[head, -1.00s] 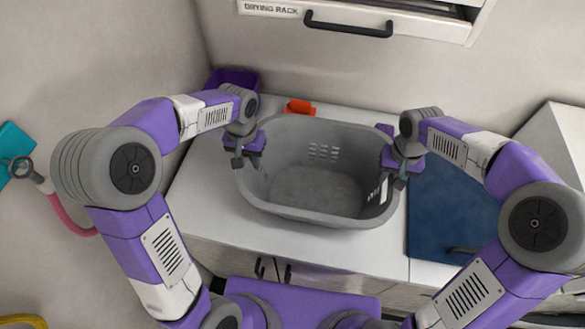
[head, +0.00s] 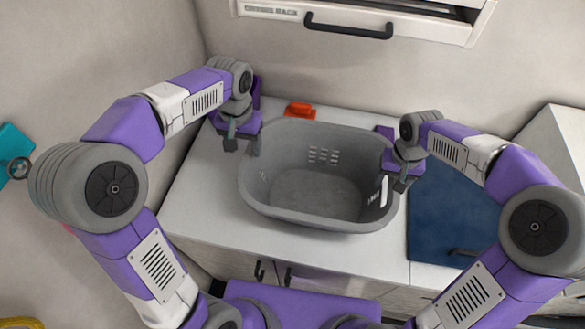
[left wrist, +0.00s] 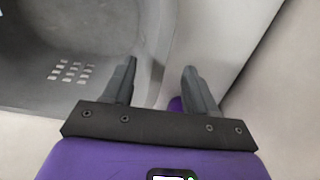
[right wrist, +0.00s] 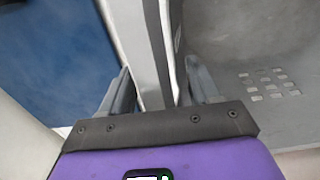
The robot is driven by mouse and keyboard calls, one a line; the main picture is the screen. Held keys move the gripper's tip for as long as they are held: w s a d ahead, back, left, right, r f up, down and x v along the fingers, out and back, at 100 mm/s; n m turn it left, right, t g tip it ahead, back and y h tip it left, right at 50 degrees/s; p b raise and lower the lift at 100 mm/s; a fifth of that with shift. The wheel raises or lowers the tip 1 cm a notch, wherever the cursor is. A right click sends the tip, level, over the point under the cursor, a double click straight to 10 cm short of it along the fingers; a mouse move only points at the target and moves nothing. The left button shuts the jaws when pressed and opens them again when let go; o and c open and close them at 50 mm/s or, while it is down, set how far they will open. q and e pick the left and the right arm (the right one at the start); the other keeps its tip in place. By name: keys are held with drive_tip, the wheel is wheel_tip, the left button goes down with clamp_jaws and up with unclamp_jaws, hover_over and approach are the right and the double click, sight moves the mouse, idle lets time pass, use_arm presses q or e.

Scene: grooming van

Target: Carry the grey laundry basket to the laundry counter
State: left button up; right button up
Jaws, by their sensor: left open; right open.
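The grey laundry basket (head: 318,217) stands upright and looks empty on a white counter (head: 208,215). My left gripper (head: 240,150) is open and empty at the basket's left rim, up and slightly outside it. In the left wrist view its fingers (left wrist: 158,88) are spread, with the basket rim (left wrist: 155,45) ahead of them. My right gripper (head: 402,181) is open at the basket's right side. In the right wrist view its fingers (right wrist: 158,92) stand either side of the basket's rim (right wrist: 155,40). I cannot tell whether they touch it.
An orange-red object (head: 300,109) lies behind the basket. A dark blue panel (head: 440,205) is set to its right on the counter. A drying rack drawer with a dark handle (head: 348,25) hangs above at the back. Free counter shows left of the basket.

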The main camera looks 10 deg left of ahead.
use_arm(q)
wheel_tip(320, 180, up, 4)
drive_tip(key=shift+r, duration=0.3)
use_arm(e)
drive_tip(key=shift+r, duration=0.3)
wheel_tip(320, 180, up, 12)
drive_tip(key=shift+f, duration=0.25)
